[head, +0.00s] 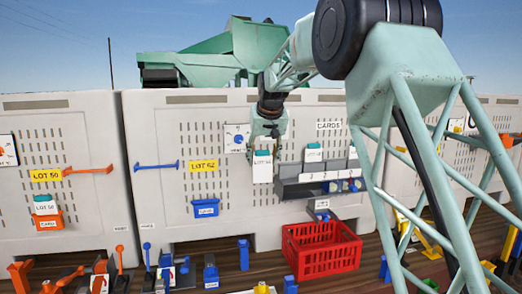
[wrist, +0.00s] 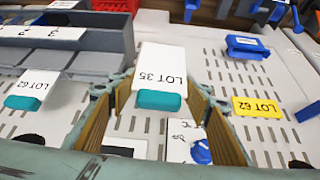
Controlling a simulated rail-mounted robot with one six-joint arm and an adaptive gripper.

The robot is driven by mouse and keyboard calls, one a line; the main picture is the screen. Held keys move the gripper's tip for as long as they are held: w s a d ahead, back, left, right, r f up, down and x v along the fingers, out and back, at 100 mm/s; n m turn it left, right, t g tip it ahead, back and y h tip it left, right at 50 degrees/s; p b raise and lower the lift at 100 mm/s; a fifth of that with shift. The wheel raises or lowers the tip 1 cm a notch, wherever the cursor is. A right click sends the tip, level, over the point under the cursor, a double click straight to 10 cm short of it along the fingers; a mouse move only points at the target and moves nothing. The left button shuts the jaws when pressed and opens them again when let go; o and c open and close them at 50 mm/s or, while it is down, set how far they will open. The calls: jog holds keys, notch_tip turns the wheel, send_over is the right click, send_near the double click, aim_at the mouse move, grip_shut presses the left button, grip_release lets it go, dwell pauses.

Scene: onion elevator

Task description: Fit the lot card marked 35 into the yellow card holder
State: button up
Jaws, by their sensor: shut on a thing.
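My gripper (head: 267,132) is shut on a white card with a teal grip, the lot card marked 35 (head: 262,170). In the wrist view, the card (wrist: 160,70) reads LOT 35 upside down, and its teal grip (wrist: 159,101) is between my jaws (wrist: 157,112). The card hangs upright in front of the pale crate wall, left of the grey card rack (head: 300,190). I cannot make out the yellow card holder for certain. Yellow parts (head: 432,240) show at the lower right, partly behind my own frame.
Another card (wrist: 30,88), marked LOT 62, stands in the rack. A blue holder (head: 206,208) sits below a yellow LOT 62 sign (head: 204,166). An orange holder (head: 47,221) with a card is far left. A red basket (head: 320,252) stands below the rack.

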aim_at(260, 179)
jog(key=s+f, duration=0.2)
jog(key=f, duration=0.1)
jog(key=s+f, duration=0.1)
jog(key=shift+a+f+b, duration=0.1)
jog(key=shift+f+b, duration=0.15)
jog(key=shift+b, duration=0.1)
jog(key=shift+s+a, duration=0.1)
